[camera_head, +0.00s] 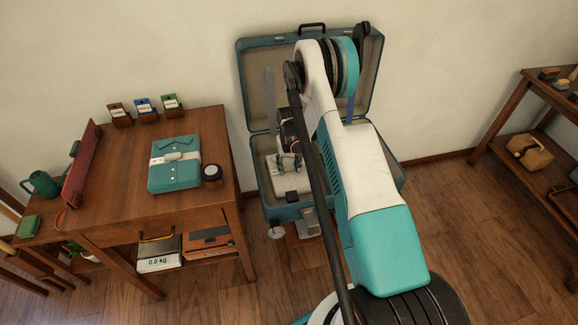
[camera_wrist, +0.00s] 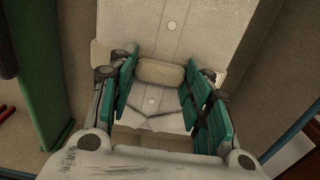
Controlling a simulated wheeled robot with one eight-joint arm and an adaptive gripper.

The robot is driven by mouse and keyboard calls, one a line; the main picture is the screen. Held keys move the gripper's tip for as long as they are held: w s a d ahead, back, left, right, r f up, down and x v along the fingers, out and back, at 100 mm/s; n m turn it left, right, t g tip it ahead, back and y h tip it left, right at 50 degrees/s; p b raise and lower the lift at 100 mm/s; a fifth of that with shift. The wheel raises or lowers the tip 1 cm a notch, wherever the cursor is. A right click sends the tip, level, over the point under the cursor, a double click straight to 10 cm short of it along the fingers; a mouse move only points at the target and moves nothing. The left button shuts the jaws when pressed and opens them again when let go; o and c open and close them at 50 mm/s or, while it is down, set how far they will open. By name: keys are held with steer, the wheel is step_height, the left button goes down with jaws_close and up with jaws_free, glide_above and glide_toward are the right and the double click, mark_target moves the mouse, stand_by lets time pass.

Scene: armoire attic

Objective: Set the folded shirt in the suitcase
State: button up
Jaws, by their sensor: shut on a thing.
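The open blue suitcase (camera_head: 252,88) stands against the wall with its lid raised. My gripper (camera_head: 289,165) is down inside its lower half. In the wrist view my gripper (camera_wrist: 158,85) is shut on the tan block on top of a pale folded shirt (camera_wrist: 165,122), with collar and buttons showing. This shirt also shows beneath the gripper in the head view (camera_head: 296,184), partly hidden by my arm. Whether it rests on the suitcase floor I cannot tell. A second folded shirt, teal with a white band (camera_head: 173,177), lies on the wooden desk.
The desk (camera_head: 120,200) stands left of the suitcase, with a small round dark-rimmed jar (camera_head: 212,172) and several small card boxes (camera_head: 146,112). A shelf (camera_head: 500,110) stands at right. My arm covers the suitcase's right half.

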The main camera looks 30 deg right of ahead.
steer(key=shift+f, duration=0.15)
steer(key=o, duration=1.4)
steer(key=shift+c, duration=0.2)
